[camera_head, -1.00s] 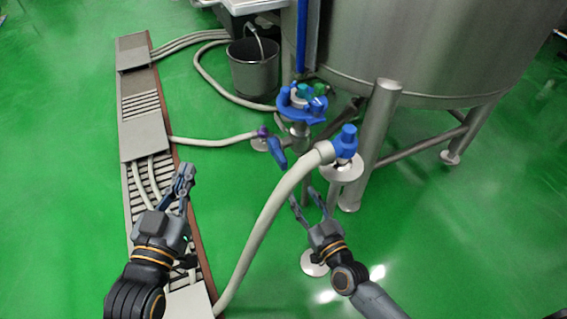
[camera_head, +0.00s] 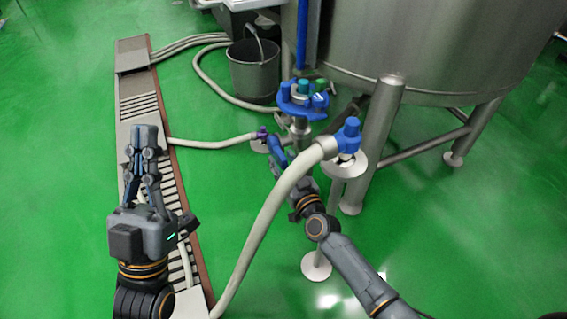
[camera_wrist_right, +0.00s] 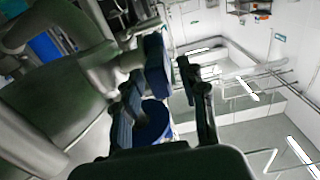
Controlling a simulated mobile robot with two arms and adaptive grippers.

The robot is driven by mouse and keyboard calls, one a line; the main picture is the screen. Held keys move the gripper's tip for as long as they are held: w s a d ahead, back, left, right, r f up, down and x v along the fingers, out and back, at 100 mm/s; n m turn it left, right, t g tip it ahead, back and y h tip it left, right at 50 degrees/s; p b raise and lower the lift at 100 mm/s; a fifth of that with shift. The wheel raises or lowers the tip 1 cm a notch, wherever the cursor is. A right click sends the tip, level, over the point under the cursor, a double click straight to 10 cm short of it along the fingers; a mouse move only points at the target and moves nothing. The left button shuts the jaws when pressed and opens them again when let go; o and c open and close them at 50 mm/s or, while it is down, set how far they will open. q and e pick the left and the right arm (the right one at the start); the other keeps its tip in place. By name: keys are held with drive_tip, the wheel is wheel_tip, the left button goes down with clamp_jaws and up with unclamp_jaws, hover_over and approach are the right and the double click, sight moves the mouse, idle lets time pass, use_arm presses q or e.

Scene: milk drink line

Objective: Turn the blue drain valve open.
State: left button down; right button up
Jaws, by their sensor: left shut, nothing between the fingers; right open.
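The blue drain valve handle (camera_head: 277,149) hangs at a slant below the pipework in front of the tank, left of the grey hose. My right gripper (camera_head: 282,170) is open at its lower end and partly hidden behind the hose. In the right wrist view, a blue handle (camera_wrist_right: 155,68) lies in the gap between the open fingers of this gripper (camera_wrist_right: 158,82); I cannot tell whether they touch it. My left gripper (camera_head: 147,135) is shut and empty, above the floor drain channel at the left.
The grey hose (camera_head: 262,222) arches in front of my right gripper to a blue-capped fitting (camera_head: 347,135). A blue manifold (camera_head: 303,101) sits above the handle. The steel tank (camera_head: 440,45), its leg (camera_head: 373,150) and a bucket (camera_head: 254,72) stand behind. Green floor (camera_head: 60,200) is clear at the left.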

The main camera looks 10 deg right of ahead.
drive_tip(key=shift+w, duration=0.1)
drive_tip(key=shift+c, duration=0.4)
clamp_jaws()
